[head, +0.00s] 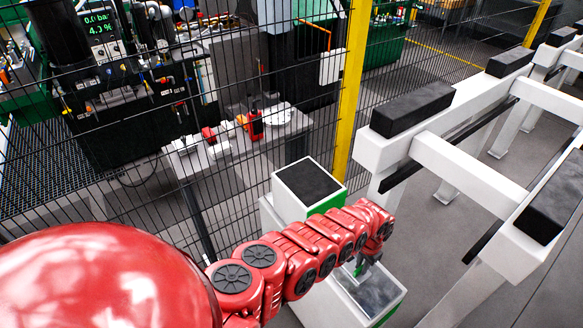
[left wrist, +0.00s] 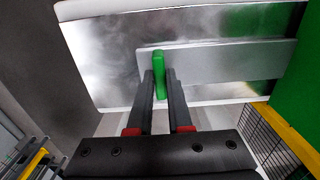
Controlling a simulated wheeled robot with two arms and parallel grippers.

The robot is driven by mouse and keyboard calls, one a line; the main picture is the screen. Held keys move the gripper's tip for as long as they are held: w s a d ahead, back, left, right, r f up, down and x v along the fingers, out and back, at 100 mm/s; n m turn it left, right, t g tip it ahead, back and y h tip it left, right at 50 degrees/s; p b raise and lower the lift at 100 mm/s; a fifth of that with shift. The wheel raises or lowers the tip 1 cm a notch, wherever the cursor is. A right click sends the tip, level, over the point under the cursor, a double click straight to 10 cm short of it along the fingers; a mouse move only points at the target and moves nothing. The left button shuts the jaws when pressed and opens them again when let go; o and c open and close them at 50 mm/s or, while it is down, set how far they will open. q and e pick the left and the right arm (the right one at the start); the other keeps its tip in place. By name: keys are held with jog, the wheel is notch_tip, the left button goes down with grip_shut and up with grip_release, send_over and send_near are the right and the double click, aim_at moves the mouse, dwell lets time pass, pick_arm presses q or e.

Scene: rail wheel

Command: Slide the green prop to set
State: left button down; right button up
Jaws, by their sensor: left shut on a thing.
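The green prop (left wrist: 159,70) is a small upright green handle in the left wrist view. It stands on a grey metal slide plate (left wrist: 225,62) set in a shiny metal surface (left wrist: 100,50). My left gripper (head: 369,262) reaches down over a low white block with a grey metal top (head: 374,292) in the head view. In the left wrist view its two dark fingers are shut around the prop, one on each side. In the head view the prop is mostly hidden by the gripper. My right gripper is in neither view.
A white and green box with a black top (head: 308,181) stands just behind my left arm. A wire fence with a yellow post (head: 350,90) runs behind it. White rail frames with black pads (head: 412,108) stand to the right. Grey floor shows between them.

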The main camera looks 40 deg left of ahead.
pick_arm(q)
jog(key=shift+s+d, duration=0.15)
jog(key=shift+d, duration=0.05)
jog(key=shift+s+d+p, duration=0.3)
jog(key=shift+d+p, duration=0.05)
jog(key=shift+d, duration=0.5)
jog(key=shift+s+d+p, duration=0.3)
jog(key=shift+d+p, duration=0.05)
jog(key=shift+d, duration=0.65)
jog(key=shift+s+d, duration=0.1)
jog(key=shift+s+d+p, duration=0.25)
jog(key=shift+s+d, duration=0.05)
jog(key=shift+d, duration=0.5)
jog(key=shift+s+d+p, duration=0.25)
jog(key=shift+d, duration=0.65)
jog(key=shift+s+d, duration=0.3)
jog(key=shift+d, duration=0.55)
jog(key=shift+s+d, duration=0.2)
jog(key=shift+d, duration=0.3)
jog(key=shift+s+d, duration=0.2)
jog(key=shift+d, duration=0.45)
